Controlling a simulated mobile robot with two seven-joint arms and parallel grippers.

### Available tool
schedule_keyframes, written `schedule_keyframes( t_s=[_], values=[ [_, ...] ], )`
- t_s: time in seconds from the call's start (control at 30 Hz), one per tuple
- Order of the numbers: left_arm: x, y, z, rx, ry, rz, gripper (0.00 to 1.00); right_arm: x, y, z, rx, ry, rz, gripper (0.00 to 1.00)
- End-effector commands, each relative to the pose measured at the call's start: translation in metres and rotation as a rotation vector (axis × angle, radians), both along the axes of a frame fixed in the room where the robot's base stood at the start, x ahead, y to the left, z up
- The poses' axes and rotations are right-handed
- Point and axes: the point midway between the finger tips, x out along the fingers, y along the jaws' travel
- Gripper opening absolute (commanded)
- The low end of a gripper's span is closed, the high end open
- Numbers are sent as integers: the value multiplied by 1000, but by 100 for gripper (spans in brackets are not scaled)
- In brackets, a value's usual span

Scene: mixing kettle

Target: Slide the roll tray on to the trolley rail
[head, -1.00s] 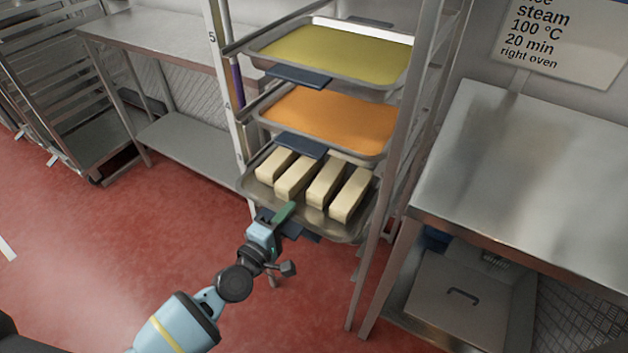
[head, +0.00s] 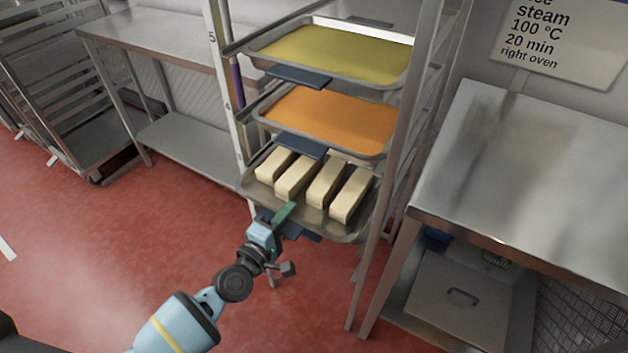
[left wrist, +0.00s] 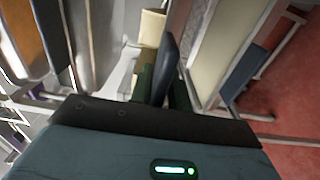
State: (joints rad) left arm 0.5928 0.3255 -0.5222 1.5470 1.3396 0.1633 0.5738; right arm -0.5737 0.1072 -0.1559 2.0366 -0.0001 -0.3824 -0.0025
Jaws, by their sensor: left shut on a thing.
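The roll tray (head: 340,231) is a metal tray with several pale, long dough blocks (head: 325,183) lying in a row. It sits inside the trolley (head: 393,190) at the lowest level I see, below two other trays. A dark tab sticks out at its front edge. My left gripper (head: 284,217) is at that front edge, shut on the tab. In the left wrist view the green fingers (left wrist: 160,88) close around a dark flat piece (left wrist: 168,65). The rail under the tray is hidden. My right gripper is not in view.
An orange-filled tray (head: 318,121) and a yellow-green tray (head: 335,55) sit above in the trolley. A steel table (head: 540,180) stands close on the right, a steel bench (head: 150,35) at the back left. The red floor (head: 90,240) is clear at the left.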

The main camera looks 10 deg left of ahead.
Motion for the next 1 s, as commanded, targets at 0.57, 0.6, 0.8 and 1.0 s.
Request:
schedule_keyframes(
  t_s=[0.57,0.6,0.8,1.0],
  values=[
    [2,0,8,-2,-10,3,0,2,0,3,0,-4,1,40],
    [2,0,8,-2,-10,3,0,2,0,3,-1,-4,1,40],
    [1,0,7,-2,-9,3,0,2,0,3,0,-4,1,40],
    [-8,4,8,-2,-9,3,0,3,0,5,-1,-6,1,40]
  ],
)
